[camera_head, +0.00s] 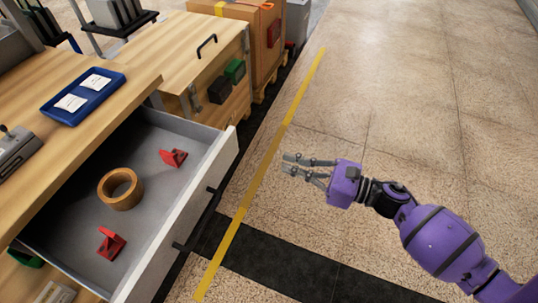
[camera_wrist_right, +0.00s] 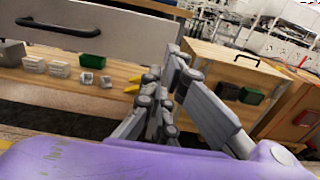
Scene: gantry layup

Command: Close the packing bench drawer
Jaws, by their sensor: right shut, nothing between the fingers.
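The packing bench drawer (camera_head: 70,222) stands open, pulled out from the wooden bench (camera_head: 75,150). Its pale front panel (camera_head: 220,166) carries a dark handle (camera_head: 200,218); the front and handle also show at the upper left of the right wrist view (camera_wrist_right: 105,38). Inside lie a roll of brown tape (camera_head: 121,202) and two red pieces, one near the far end (camera_head: 173,158) and one near the close end (camera_head: 110,243). My right gripper (camera_head: 288,164) is shut and empty, in front of the drawer to its right, apart from it. My left gripper is out of view.
A blue tray (camera_head: 84,112) with white cards lies on the bench top. A wooden cabinet (camera_head: 165,50) with black and green bins stands beyond the drawer. A yellow line (camera_head: 245,205) runs along the floor, which is clear to the right.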

